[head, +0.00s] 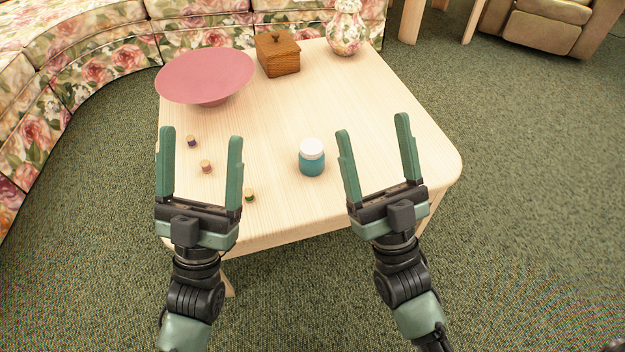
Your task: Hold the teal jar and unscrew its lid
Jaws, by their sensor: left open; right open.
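The teal jar (312,166) stands upright on the pale wooden table, near its front edge. Its white lid (312,148) sits on top. My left gripper (202,147) is open and empty, to the left of the jar, with its fingers pointing away over the table. My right gripper (374,127) is open and empty, just right of the jar. Neither gripper touches the jar.
Three small spools, purple (192,141), orange (206,166) and green (249,194), lie around my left gripper. A pink bowl (206,76), wooden box (277,54) and floral vase (345,30) stand farther back. The table (408,100) is clear at right.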

